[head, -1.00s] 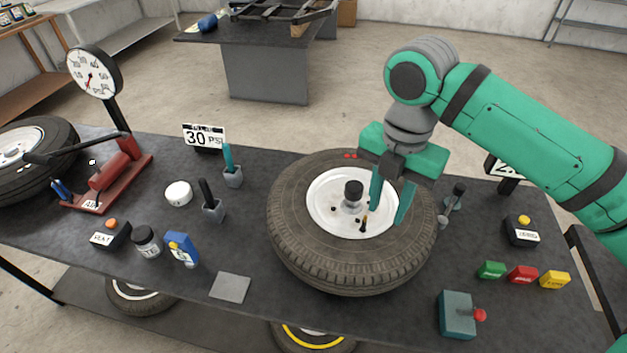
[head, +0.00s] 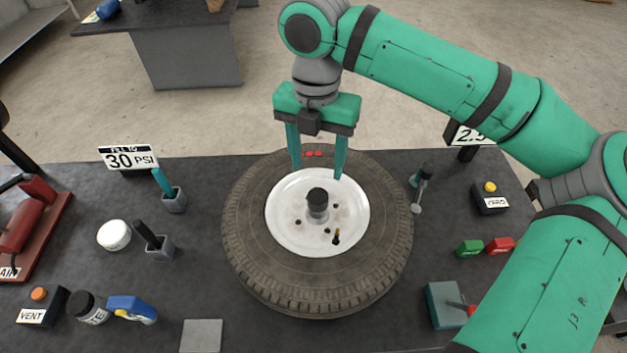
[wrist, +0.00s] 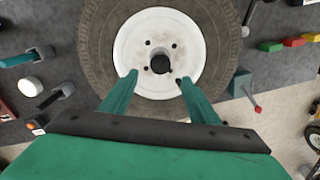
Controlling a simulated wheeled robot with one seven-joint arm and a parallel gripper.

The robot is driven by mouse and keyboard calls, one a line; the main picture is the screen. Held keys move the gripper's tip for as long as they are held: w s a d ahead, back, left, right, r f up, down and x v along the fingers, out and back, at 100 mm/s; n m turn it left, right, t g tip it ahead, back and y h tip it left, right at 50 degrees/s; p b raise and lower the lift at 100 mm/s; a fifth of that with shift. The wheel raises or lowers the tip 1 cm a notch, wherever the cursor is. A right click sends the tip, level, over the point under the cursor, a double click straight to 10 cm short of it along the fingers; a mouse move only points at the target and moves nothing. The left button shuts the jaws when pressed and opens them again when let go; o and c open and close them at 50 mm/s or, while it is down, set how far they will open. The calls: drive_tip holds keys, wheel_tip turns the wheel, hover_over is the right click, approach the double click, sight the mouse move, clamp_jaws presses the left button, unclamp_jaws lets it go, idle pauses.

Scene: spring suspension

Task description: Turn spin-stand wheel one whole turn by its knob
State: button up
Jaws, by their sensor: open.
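The wheel lies flat on the bench, with a dark tyre (head: 252,245) and a white rim (head: 290,235). A black cap (head: 317,194) on a grey post stands at the rim's centre. A small dark stem with a yellowish part (head: 336,237) rises from the rim, nearer the camera; I cannot tell which of these is the knob. My gripper (head: 317,173) is open and empty, pointing down over the far part of the wheel. In the wrist view, my gripper (wrist: 158,79) has its fingertips over the rim's edge, with the black cap (wrist: 161,64) beyond them.
Red marks (head: 312,154) show on the tyre's far side. Left are a "30 PSI" sign (head: 128,157), tool holders (head: 174,200) and a white tub (head: 114,235). Right are a grey stand (head: 419,190), a zero button box (head: 490,198) and a teal box with a red-knobbed lever (head: 444,305).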

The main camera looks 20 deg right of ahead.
sight(316, 195)
wheel_tip(316, 195, down, 10)
drive_tip(key=shift+s+f, duration=0.1)
drive_tip(key=shift+s, duration=0.05)
idle(0.3)
drive_tip(key=shift+c, duration=0.5)
clamp_jaws()
